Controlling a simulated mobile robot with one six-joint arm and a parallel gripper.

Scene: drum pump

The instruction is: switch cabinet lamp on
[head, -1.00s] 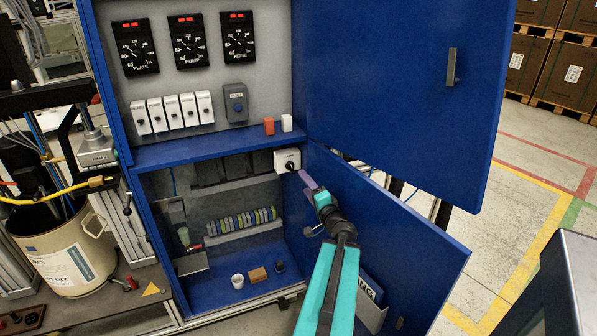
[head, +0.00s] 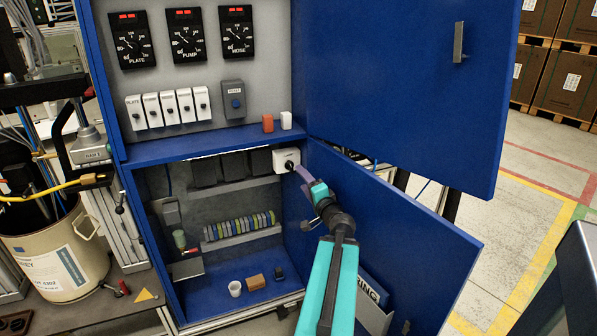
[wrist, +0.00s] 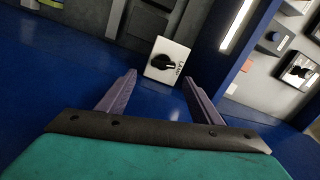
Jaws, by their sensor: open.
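The lamp switch (head: 287,160) is a white box with a black rotary knob, at the upper right inside the open lower cabinet compartment. It also shows in the wrist view (wrist: 168,62), just beyond my fingertips, with its knob facing me. My gripper (head: 301,174) is open and empty, its purple fingers pointing at the switch. In the wrist view the fingers (wrist: 158,77) stand apart, one to each side of the knob's line; I cannot tell whether they touch the box. A bright white lamp strip (wrist: 236,25) shows beside the switch in the wrist view, and appears lit.
The blue lower door (head: 420,235) stands open right of my arm, the upper door (head: 400,80) above it. A white cup (head: 235,288) and a brown block (head: 256,282) stand on the compartment floor. Orange and white blocks (head: 267,123) sit on the shelf above.

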